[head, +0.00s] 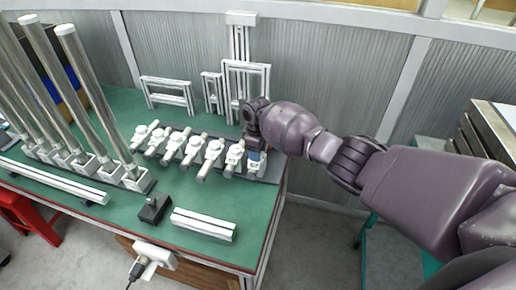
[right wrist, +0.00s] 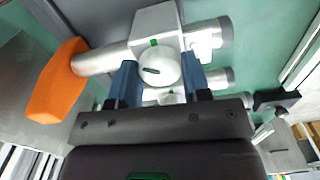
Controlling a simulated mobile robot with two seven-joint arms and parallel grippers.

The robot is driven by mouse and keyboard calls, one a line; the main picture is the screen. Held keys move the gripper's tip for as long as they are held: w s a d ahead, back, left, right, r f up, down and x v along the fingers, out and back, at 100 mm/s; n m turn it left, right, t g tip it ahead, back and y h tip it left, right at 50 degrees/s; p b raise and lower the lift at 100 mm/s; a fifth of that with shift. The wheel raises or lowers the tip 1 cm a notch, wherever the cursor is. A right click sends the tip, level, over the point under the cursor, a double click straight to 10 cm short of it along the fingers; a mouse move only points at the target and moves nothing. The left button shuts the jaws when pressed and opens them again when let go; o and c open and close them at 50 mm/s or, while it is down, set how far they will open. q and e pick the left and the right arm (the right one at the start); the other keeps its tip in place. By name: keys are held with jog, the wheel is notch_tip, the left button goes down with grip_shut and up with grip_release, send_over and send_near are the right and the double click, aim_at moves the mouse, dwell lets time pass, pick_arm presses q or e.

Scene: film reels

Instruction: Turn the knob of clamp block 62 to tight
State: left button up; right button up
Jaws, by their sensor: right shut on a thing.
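A row of white clamp blocks (head: 213,152) with short silver tubes sits on a dark strip on the green bench; no number is readable. My right gripper (head: 256,160) is at the right end of this row and largely hides the block there. In the right wrist view its blue fingers (right wrist: 160,74) are shut on a round white knob (right wrist: 160,66), one on each side. The knob's dark slot lies roughly crosswise. A green mark shows on the white clamp block (right wrist: 157,22) just beyond the knob. My left gripper is not in view.
An orange end piece (right wrist: 57,82) sits on a silver tube (right wrist: 100,61) left of the fingers. Tall metal posts (head: 95,90) stand at the left, and aluminium frames (head: 245,70) behind the row. A silver bar (head: 204,223) and small black block (head: 154,208) lie in front.

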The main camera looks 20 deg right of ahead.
jog(key=m+p, duration=0.1)
jog(key=m, duration=0.1)
jog(key=shift+r+m, duration=0.1)
jog(key=shift+m, duration=0.3)
jog(key=m+p, duration=0.1)
jog(key=m, duration=0.1)
jog(key=shift+m, duration=0.4)
jog(key=shift+m+p, duration=0.35)
jog(key=shift+m, duration=0.45)
jog(key=shift+m+p, duration=0.35)
jog(key=shift+m, duration=0.85)
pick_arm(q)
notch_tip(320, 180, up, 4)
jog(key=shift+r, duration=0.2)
pick_arm(e)
jog(key=shift+m, duration=0.4)
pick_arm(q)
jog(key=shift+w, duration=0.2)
pick_arm(e)
jog(key=o, duration=0.9)
